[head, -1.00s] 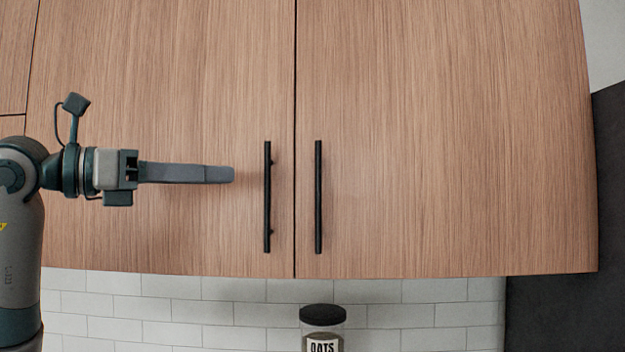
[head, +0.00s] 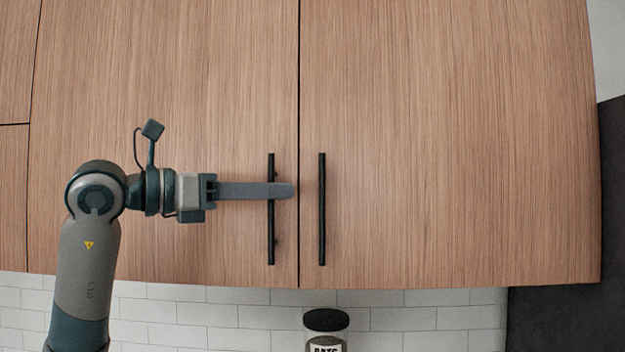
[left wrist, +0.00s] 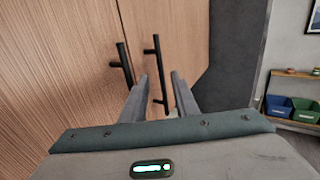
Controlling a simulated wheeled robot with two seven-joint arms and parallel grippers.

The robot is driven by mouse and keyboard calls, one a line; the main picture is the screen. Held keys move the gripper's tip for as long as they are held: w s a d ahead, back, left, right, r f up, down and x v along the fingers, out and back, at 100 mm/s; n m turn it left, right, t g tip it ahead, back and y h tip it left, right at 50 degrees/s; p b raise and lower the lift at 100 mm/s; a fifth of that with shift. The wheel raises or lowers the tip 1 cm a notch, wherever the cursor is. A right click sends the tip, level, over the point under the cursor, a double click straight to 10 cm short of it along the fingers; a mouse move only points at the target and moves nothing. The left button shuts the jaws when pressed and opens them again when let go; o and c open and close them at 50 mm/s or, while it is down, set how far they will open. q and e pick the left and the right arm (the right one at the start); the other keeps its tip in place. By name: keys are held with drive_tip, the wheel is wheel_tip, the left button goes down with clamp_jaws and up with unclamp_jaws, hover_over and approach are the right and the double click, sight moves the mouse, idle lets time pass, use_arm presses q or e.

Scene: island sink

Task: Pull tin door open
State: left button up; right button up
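Two wood-grain cabinet doors meet at a vertical seam: the left door (head: 150,80) and the right door (head: 450,140). The left door has a black vertical bar handle (head: 271,235), and the right door has a matching handle (head: 322,210). My left gripper (head: 288,190) reaches across the left handle, its tip near the seam; only one finger shows in the head view. In the left wrist view the gripper (left wrist: 160,85) is open, with its two fingers apart. The left handle (left wrist: 123,62) shows left of the fingers and the right handle (left wrist: 155,60) beyond the gap. Contact cannot be told. My right gripper is out of view.
An oats jar (head: 326,320) stands below the cabinet in front of white tiles (head: 420,320). A dark panel (head: 575,290) stands to the right. The left wrist view also shows a shelf with a blue bin (left wrist: 278,107) and a green bin (left wrist: 306,110).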

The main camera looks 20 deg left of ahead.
sight(312, 190)
use_arm(q)
drive_tip(key=p+x, duration=0.3)
drive_tip(key=x, duration=0.5)
drive_tip(key=shift+w+d, duration=0.15)
clamp_jaws()
